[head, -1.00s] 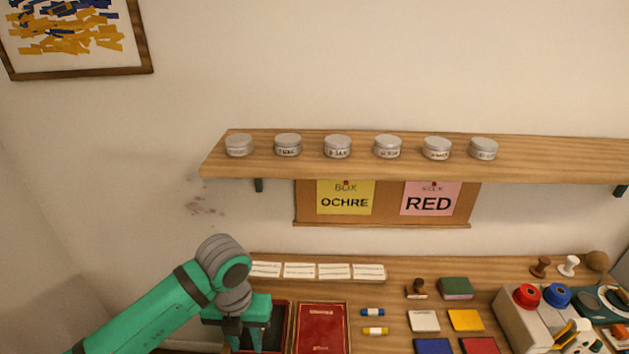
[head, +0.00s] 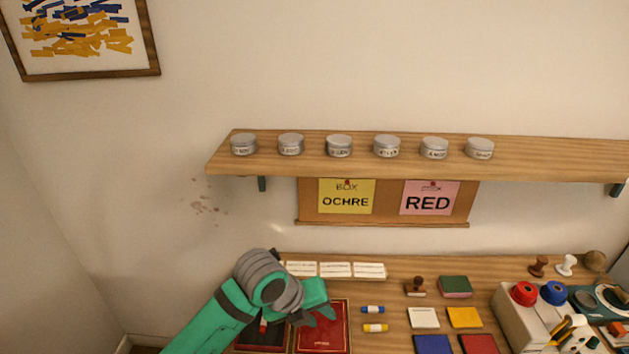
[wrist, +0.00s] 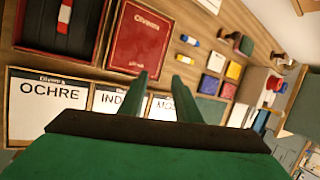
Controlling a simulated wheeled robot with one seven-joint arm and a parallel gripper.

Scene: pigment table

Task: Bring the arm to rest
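My gripper (head: 318,308) is in the lower left part of the head view, above the table and partly covering the red box lid (head: 334,335) and the dark open box beside it. In the wrist view my gripper (wrist: 162,92) shows two green fingers standing apart with nothing between them. It is open and empty. The fingers point over labelled trays, reading OCHRE (wrist: 50,100), and two partly hidden labels. My arm bends in from the bottom left of the head view.
A wooden shelf (head: 420,166) with several grey-lidded jars spans the wall above the table. Cards marked OCHRE (head: 346,200) and RED (head: 428,202) hang below it. Stamps, coloured pads (head: 464,317), yellow and blue sticks and a tape holder (head: 520,315) lie to the right.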

